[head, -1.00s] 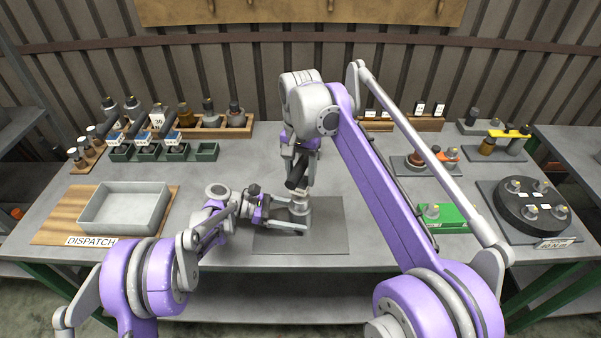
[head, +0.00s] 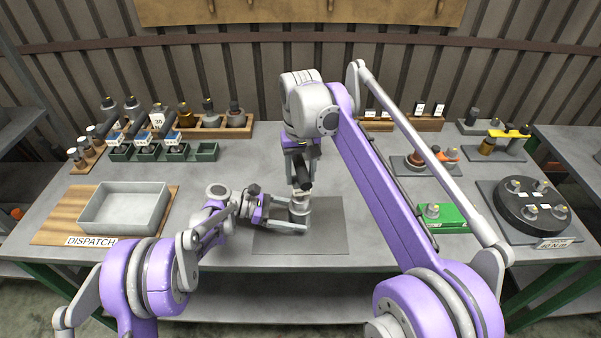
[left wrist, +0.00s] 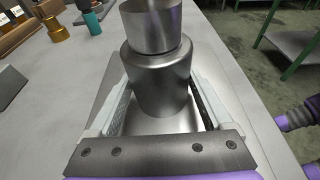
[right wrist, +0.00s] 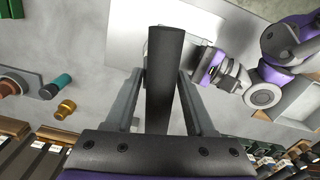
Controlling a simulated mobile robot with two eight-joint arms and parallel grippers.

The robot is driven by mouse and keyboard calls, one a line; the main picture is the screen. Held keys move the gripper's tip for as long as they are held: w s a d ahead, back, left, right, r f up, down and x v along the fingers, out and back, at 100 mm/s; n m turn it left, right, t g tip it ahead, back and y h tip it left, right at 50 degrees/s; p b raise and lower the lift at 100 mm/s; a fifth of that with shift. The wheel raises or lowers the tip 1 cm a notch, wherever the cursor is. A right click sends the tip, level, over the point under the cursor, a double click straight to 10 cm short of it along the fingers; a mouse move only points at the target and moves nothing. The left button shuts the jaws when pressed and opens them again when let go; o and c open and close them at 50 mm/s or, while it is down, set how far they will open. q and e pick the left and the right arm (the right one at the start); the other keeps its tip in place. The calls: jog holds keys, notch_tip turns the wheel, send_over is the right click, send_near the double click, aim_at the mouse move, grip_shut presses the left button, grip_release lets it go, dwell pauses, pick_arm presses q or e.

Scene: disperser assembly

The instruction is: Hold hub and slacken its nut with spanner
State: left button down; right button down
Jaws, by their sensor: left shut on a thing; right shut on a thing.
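The hub (head: 299,214) is a grey metal cylinder standing on the grey mat at the front middle of the bench. In the left wrist view the hub (left wrist: 160,78) sits between the two pale fingers of my left gripper (left wrist: 160,112), with a narrower metal cylinder on top. My left gripper (head: 290,225) is shut on the hub from the left. My right gripper (head: 301,170) comes from above and is shut on the dark spanner (head: 301,186). In the right wrist view the spanner (right wrist: 164,80) is a black bar between the fingers. The nut and the spanner's contact with it are hidden.
The mat (head: 325,235) is bare around the hub. A grey tray (head: 125,208) lies on the DISPATCH board at left. Green bins (head: 206,151) and bottles stand behind. A green block (head: 445,220) and black round turntable (head: 532,207) are at right.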

aim_at(300, 163)
jog(key=shift+m, duration=0.3)
jog(key=shift+r, duration=2.5)
pick_arm(q)
grip_release()
jog(key=shift+a, duration=0.1)
jog(key=v, duration=1.2)
